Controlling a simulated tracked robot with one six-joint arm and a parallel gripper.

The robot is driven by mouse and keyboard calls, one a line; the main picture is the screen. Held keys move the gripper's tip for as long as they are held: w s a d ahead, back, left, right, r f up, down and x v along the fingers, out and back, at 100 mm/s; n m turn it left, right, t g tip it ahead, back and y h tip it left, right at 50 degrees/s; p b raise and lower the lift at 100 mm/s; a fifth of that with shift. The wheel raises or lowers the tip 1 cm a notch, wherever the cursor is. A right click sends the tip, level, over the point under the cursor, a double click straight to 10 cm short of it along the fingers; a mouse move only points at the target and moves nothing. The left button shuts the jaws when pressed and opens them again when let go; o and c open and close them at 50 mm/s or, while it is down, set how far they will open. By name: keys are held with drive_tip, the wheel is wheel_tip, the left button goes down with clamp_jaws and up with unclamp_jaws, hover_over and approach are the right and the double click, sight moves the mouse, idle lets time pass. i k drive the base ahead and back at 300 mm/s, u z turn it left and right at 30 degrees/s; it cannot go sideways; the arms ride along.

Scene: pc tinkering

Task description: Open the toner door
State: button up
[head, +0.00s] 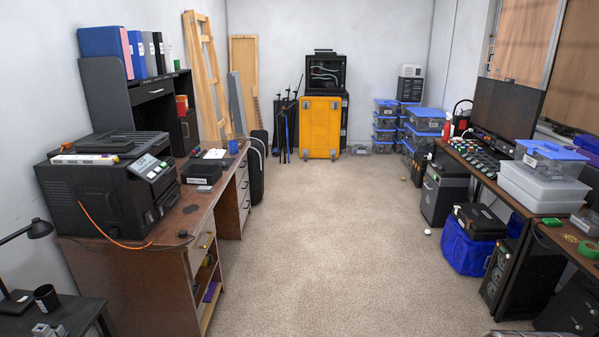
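A black printer (95,200) stands on the brown desk (135,258) at the left. Its control panel (152,168) is tilted up at its right-hand front, facing the room. Below the panel the dark front face shows panels and a recess. I cannot make out for sure which panel is the toner door, and no panel is clearly swung open. A white and yellow box (84,159) lies on top of the printer. My gripper is not in view.
An orange cable (105,232) hangs across the printer's side. A desk lamp (30,235) and a black cup (46,297) are at the lower left. Carpeted floor (310,220) is open through the middle. Cluttered desks and a blue bag (465,247) line the right.

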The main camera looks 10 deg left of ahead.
sight(163, 182)
drive_tip(key=u, duration=0.3)
drive_tip(key=i, duration=1.45)
drive_tip(key=u, duration=0.9)
drive_tip(key=i, duration=0.75)
drive_tip(key=u, duration=0.9)
drive_tip(key=i, duration=1.3)
drive_tip(key=u, duration=0.45)
